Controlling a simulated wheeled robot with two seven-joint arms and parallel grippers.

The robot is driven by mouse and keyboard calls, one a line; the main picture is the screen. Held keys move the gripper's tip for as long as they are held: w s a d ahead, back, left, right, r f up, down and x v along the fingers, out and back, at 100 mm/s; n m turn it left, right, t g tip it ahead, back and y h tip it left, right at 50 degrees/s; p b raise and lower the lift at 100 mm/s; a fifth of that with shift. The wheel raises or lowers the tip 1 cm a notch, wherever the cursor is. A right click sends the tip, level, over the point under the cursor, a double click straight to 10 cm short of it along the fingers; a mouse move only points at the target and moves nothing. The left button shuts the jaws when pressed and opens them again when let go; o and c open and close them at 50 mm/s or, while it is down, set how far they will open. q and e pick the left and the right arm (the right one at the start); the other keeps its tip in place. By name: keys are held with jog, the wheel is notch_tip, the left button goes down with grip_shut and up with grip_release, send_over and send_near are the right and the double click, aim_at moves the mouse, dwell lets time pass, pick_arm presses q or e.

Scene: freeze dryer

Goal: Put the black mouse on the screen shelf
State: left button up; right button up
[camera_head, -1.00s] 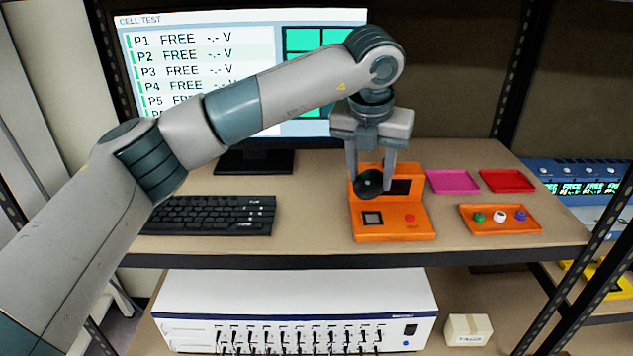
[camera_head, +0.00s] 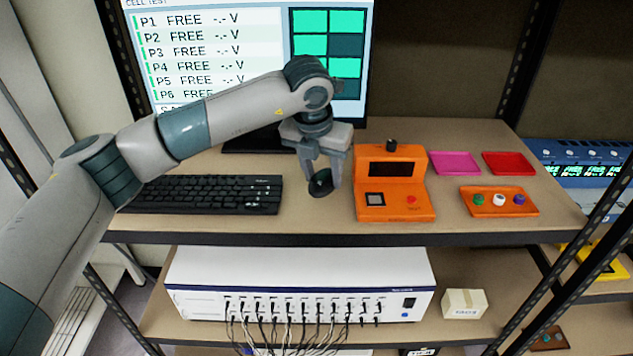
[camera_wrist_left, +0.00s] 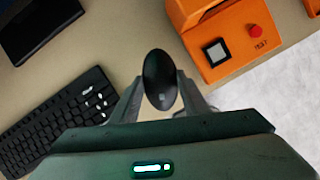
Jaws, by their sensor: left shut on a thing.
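The black mouse (camera_head: 321,183) is held between the fingers of my left gripper (camera_head: 322,178), over the shelf with the screen (camera_head: 245,55). In the left wrist view the mouse (camera_wrist_left: 159,80) sits between the two fingertips, with the keyboard to its left and the orange device to its right. The gripper is shut on it. The mouse is tilted and close to the screen shelf (camera_head: 300,220); I cannot tell whether it touches the surface. My right gripper is not in view.
A black keyboard (camera_head: 205,194) lies left of the gripper. An orange tester (camera_head: 393,190) stands close on the right. Pink (camera_head: 455,163), red (camera_head: 510,163) and orange (camera_head: 499,202) trays lie further right. A white cabled unit (camera_head: 300,283) sits on the shelf below.

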aim_at(315, 179)
pick_arm(q)
jog(key=shift+w+a+f, duration=0.2)
jog(key=shift+a+f, duration=0.2)
jog(key=shift+a, duration=0.35)
jog(key=shift+d, duration=0.1)
jog(key=shift+f+p, duration=0.5)
jog(key=shift+p, duration=0.1)
notch_tip(315, 179, down, 2)
jog(key=shift+p, duration=0.65)
jog(key=shift+f, duration=0.5)
